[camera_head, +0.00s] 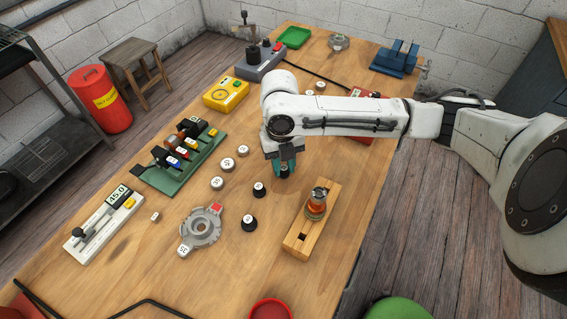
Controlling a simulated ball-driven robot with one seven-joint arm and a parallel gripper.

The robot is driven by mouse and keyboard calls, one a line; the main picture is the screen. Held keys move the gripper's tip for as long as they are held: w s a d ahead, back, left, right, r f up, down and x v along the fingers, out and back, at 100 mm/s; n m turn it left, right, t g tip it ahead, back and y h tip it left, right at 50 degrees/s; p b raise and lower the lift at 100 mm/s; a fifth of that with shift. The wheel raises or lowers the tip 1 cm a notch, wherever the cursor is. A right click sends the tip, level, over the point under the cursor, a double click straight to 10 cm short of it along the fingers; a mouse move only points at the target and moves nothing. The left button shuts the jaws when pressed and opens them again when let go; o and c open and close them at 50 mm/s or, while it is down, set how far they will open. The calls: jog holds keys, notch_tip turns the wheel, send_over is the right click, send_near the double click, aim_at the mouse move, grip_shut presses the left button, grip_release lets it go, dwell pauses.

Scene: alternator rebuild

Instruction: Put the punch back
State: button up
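My gripper (284,170) points down above the middle of the bench, between the numbered round pieces and the wooden block. A small dark part shows at its teal fingertips. I cannot tell if it is a held thing or whether the fingers are open or shut. A green rack (151,181) lies on the left of the bench and holds several dark tools with red, blue and yellow marks. I cannot pick out a punch for certain at this size.
A wooden block (297,243) carries a copper-coloured part (316,208). A metal housing (204,231), black-based pieces (249,223) and white numbered pieces (228,164) lie nearby. A yellow meter (226,94) stands behind the rack. A red bowl (270,310) is at the front.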

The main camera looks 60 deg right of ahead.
jog(key=o, duration=0.3)
jog(key=r, duration=0.8)
jog(key=w+d+r, duration=0.1)
jog(key=r, duration=0.3)
jog(key=shift+w+r, duration=0.1)
dwell(0.5)
